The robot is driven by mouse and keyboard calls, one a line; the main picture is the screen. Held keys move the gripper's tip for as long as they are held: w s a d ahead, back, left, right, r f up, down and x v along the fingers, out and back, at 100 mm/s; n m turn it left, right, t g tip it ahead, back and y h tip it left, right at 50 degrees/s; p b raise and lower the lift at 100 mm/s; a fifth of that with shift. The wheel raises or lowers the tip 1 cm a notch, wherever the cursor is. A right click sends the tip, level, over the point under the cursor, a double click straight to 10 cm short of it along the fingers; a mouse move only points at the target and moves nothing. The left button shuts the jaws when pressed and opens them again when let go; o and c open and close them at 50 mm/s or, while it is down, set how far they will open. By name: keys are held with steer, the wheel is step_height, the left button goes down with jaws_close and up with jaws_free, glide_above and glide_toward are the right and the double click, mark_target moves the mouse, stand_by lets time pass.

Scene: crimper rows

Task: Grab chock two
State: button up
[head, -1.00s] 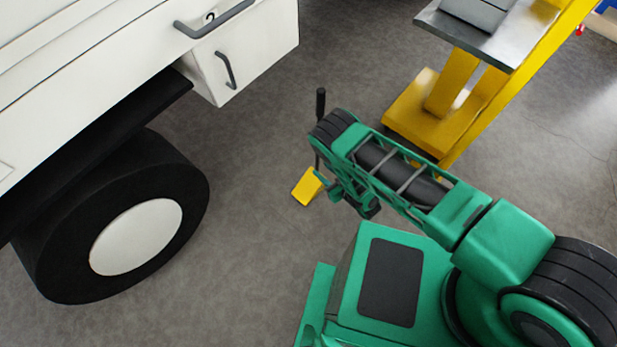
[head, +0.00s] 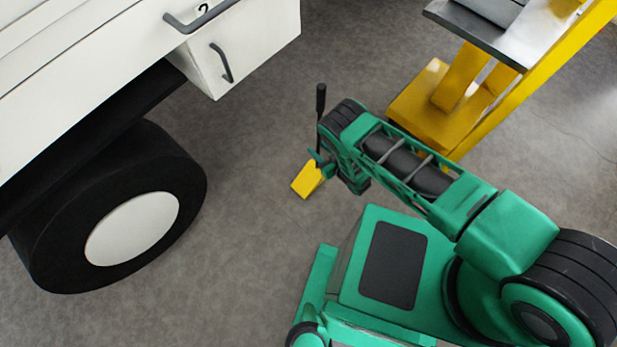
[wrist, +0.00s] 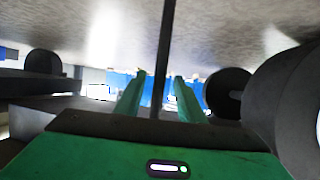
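A yellow wedge chock (head: 307,180) lies on the floor, with a thin upright rod rising from it to a thick black grip (head: 320,98). No number shows on the chock. My gripper (head: 319,163) is at the rod, above the wedge and below the black grip; my forearm partly hides it. In the wrist view, the two green fingers of my gripper (wrist: 158,98) are spread apart. The dark rod (wrist: 163,55) runs between them, with a gap showing on each side. The wedge cannot be made out in that view.
A white vehicle body with a dark wheel (head: 120,215) stands at the left. A white box (head: 245,50) marked 2 with grey handles hangs above the floor. A yellow stand (head: 430,115) with a grey top is behind my arm. Floor between wheel and chock is clear.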

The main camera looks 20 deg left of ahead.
steer(key=shift+x, duration=2.1)
steer(key=shift+w, duration=0.1)
jaws_close()
steer(key=shift+r, duration=0.1)
